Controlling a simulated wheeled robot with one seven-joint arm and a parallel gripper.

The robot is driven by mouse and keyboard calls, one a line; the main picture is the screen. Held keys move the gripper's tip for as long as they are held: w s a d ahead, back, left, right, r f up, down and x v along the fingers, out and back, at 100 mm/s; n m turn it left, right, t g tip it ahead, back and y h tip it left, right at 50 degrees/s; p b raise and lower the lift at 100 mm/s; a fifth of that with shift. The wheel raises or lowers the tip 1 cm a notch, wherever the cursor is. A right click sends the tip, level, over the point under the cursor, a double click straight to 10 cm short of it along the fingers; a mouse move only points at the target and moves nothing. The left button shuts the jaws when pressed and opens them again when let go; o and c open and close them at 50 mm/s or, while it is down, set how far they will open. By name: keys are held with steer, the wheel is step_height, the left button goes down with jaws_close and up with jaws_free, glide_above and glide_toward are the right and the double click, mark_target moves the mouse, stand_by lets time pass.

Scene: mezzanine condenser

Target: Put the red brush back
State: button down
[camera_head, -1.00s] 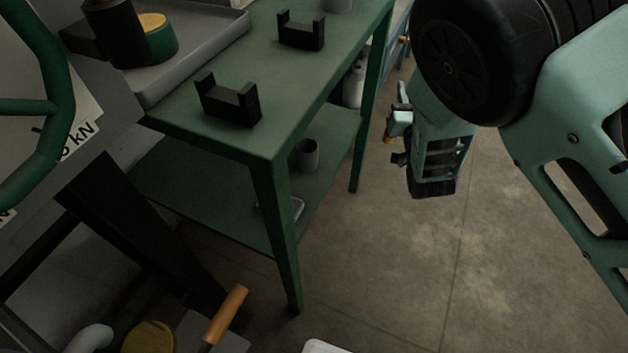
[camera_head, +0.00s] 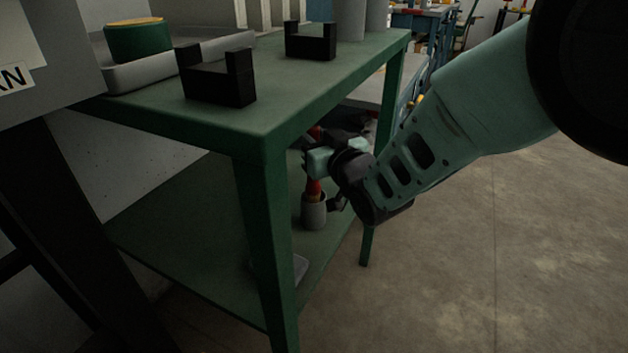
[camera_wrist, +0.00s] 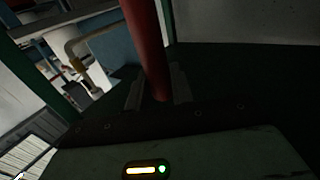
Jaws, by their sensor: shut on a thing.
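The red brush (camera_head: 314,187) shows in the head view as a red upright shaft below my gripper, under the green bench's top. Its lower end meets the mouth of a grey cup (camera_head: 314,213) on the lower shelf. I cannot tell how far inside the cup it reaches. My gripper (camera_head: 318,160) is shut on the brush just above the cup. In the wrist view the red shaft (camera_wrist: 147,45) runs between the fingers, slightly tilted. The brush's far end is not clear.
The green bench top (camera_head: 270,95) hangs over my gripper, with two black cradles (camera_head: 218,88) on it. A bench leg (camera_head: 265,240) stands left of the cup. A flat grey item (camera_head: 290,268) lies on the lower shelf (camera_head: 190,240). The floor at right is clear.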

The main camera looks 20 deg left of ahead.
steer(key=b, duration=0.2)
glide_above(315, 184)
steer(key=f, duration=0.6)
steer(key=shift+w+a, duration=0.25)
steer(key=shift+w, duration=0.1)
steer(key=shift+r, duration=0.1)
steer(key=c, duration=1.2)
jaws_free()
steer(key=shift+d, duration=0.1)
steer(key=p+v, duration=0.3)
steer(key=v, duration=0.9)
